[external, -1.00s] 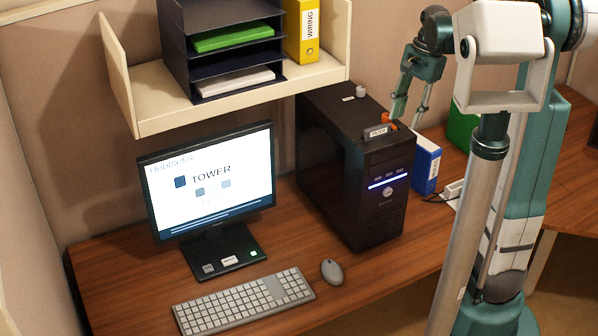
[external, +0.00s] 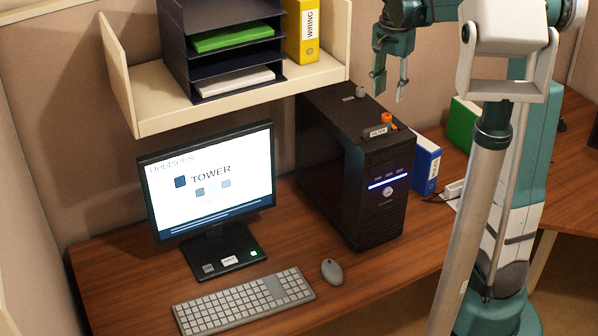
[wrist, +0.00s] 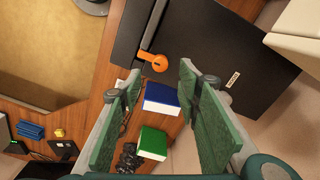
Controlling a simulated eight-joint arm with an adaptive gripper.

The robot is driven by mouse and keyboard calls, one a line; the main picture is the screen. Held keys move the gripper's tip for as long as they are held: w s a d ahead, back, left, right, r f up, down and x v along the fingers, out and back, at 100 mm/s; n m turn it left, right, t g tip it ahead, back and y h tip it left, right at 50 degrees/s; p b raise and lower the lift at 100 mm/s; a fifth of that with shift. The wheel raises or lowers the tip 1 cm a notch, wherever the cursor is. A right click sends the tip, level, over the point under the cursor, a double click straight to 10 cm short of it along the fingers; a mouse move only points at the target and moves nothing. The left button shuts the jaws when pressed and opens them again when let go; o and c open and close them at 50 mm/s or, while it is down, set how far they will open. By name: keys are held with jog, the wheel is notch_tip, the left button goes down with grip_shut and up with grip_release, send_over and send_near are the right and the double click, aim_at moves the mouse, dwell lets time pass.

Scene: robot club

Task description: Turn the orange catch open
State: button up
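The orange catch (external: 386,119) sits on top of the black computer tower (external: 335,150), just behind the grey tab labelled FILTER (external: 377,132). In the wrist view the catch (wrist: 158,62) shows a round hub with a short lever pointing left toward the tower's edge. My gripper (external: 390,94) is open and empty, raised above the tower top, with its fingers pointing down and apart from the catch. In the wrist view the catch appears between and beyond the open fingers. Whether the catch has turned cannot be told.
The shelf (external: 215,100) with trays and a yellow binder (external: 301,30) is left of my gripper. A blue binder (external: 426,165) and a green box (external: 464,126) stand right of the tower.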

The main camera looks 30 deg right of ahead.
aim_at(387, 115)
jog(key=shift+f, duration=3.85)
jog(key=shift+c, duration=0.2)
jog(key=c, duration=0.9)
